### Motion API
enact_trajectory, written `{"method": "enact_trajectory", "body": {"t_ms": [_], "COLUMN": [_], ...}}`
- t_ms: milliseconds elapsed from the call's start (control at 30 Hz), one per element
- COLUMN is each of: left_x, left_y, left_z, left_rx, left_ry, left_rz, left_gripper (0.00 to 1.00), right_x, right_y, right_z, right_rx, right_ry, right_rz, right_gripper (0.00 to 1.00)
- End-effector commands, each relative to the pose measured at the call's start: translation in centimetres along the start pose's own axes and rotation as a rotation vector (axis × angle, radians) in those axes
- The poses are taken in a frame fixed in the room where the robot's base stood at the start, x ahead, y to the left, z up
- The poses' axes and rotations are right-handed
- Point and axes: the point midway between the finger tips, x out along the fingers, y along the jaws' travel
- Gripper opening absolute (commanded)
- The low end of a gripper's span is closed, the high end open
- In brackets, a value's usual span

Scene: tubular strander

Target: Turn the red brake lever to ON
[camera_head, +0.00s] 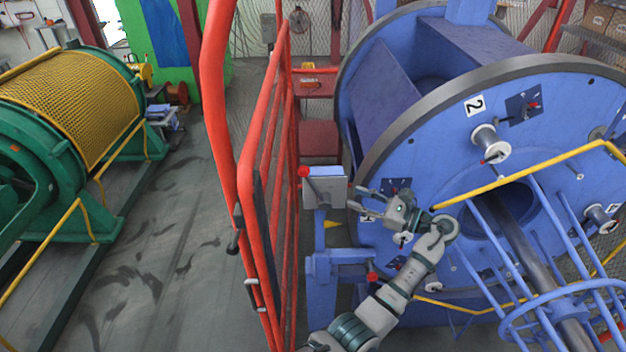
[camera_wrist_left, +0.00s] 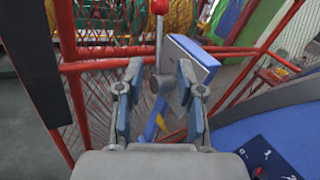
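The brake lever has a red ball knob (camera_head: 303,172) and stands at the left side of a blue-grey box (camera_head: 325,188) beside the red gate. In the left wrist view its knob (camera_wrist_left: 158,6) is at the top edge, with a grey shaft (camera_wrist_left: 158,42) running down to a round pivot in front of the blue box (camera_wrist_left: 194,62). My left gripper (camera_head: 361,201) is open and empty, to the right of the box in the head view. In the left wrist view its fingers (camera_wrist_left: 160,84) frame the pivot area, apparently without touching the lever. ON markings cannot be read. My right gripper is not in view.
A red gate frame (camera_head: 276,190) stands left of the lever. A large blue drum disc (camera_head: 450,150) and yellow rail (camera_head: 520,175) lie close to the right of my arm. A green machine (camera_head: 40,170) is far left; the floor (camera_head: 175,270) between is clear.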

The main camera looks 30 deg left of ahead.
Motion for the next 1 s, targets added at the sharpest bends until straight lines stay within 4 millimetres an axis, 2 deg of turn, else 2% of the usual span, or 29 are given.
{"method": "enact_trajectory", "body": {"t_ms": [33,200,500,700,1000], "left_x": [1.3,5.4,11.5,13.7,14.3], "left_y": [0.1,0.1,0.0,0.0,0.0], "left_z": [0.1,0.1,0.2,0.1,0.0], "left_rx": [-0.002,-0.002,-0.002,-0.002,-0.002], "left_ry": [0.003,0.002,-0.003,-0.002,0.000], "left_rz": [0.004,0.004,0.000,-0.001,-0.002], "left_gripper": [0.37,0.37,0.37,0.37,0.37], "right_x": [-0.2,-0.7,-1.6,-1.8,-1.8], "right_y": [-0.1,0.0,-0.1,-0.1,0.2], "right_z": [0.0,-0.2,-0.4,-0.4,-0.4], "right_rx": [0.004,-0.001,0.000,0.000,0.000], "right_ry": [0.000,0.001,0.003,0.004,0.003], "right_rz": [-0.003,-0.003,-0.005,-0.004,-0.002], "right_gripper": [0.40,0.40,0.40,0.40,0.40]}}
